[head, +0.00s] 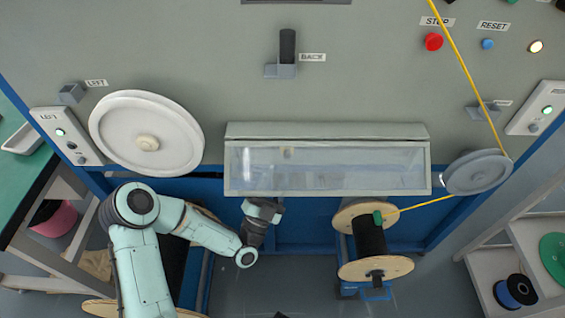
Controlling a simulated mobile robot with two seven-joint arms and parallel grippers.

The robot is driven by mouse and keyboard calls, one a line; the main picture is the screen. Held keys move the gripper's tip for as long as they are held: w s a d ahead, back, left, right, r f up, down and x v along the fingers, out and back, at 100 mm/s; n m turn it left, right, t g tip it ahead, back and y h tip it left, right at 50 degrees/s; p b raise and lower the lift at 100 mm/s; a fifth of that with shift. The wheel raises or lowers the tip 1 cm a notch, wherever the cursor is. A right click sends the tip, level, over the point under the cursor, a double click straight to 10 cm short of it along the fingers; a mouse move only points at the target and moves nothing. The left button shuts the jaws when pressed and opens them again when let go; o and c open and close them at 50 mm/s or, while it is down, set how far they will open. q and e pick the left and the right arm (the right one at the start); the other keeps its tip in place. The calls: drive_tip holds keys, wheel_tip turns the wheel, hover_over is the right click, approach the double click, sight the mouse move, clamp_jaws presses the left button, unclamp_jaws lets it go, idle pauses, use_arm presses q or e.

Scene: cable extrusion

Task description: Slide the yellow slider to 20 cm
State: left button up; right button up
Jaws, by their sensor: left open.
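I cannot make out a yellow slider or a centimetre scale for certain. A clear-covered box (340,172) is fixed across the middle of the machine front, and a small brownish thing (288,152) shows dimly inside it. My left gripper (262,208) is open at the lower edge of the box, left of its middle. Its fingertips are hard to make out, and I see nothing held in it. My right gripper is not in view.
A yellow cable (466,70) runs down to a grey pulley (478,172) and across to a spool (370,240) below the box. A large white wheel (147,140) is at the left. Red (433,42) and blue (488,44) buttons sit upper right.

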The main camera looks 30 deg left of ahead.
use_arm(q)
drive_tip(key=shift+x, duration=2.05)
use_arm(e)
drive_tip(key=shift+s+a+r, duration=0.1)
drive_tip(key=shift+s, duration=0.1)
use_arm(q)
clamp_jaws()
